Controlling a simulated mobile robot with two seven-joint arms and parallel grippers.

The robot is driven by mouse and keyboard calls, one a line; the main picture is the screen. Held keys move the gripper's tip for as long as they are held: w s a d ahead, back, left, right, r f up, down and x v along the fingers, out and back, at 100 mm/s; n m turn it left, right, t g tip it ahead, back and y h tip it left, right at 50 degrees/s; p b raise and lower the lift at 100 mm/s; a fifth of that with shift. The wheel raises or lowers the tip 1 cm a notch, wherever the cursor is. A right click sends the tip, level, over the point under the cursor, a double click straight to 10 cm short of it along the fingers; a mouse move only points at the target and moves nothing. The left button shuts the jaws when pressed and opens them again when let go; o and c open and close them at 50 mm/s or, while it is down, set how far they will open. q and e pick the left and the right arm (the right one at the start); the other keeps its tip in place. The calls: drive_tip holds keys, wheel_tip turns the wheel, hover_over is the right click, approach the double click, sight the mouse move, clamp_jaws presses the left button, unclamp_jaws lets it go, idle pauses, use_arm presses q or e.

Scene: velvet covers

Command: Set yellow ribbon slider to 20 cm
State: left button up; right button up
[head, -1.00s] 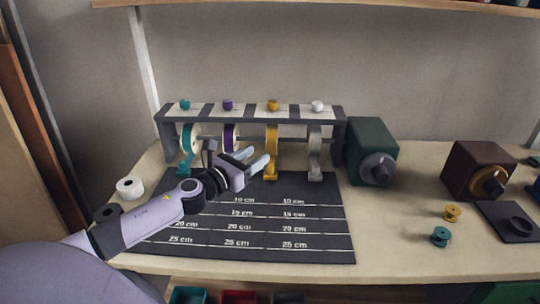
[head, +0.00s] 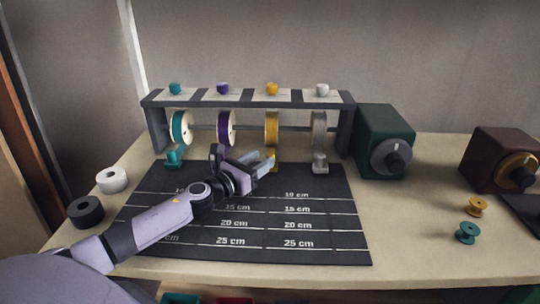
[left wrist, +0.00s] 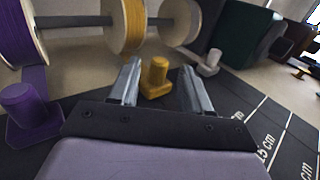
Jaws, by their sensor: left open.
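The yellow ribbon runs down from its spool (head: 271,127) on the rack to a yellow slider at the back edge of the dark measuring mat (head: 335,210). In the left wrist view the yellow slider (left wrist: 156,76) stands upright between the fingers and a little ahead of them. My left gripper (head: 265,165) is open and points at the slider; in the head view its fingers hide most of the slider. It also shows open and empty in the left wrist view (left wrist: 160,90). The mat has white lines marked 10, 15, 20 and 25 cm. My right gripper is not in view.
Beside the yellow one are the purple slider (left wrist: 32,110), the grey-white slider (head: 320,162) and the teal slider (head: 173,158). The rack (head: 349,125) stands behind. A green box with a dial (head: 383,135) is to the right. The mat's front is clear.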

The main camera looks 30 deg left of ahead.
sight(268, 156)
use_arm(q)
drive_tip(key=shift+w+d, duration=0.15)
drive_tip(key=shift+w, duration=1.1)
drive_tip(key=shift+w+d, duration=0.1)
drive_tip(key=shift+w, duration=1.1)
drive_tip(key=shift+s, duration=0.1)
clamp_jaws()
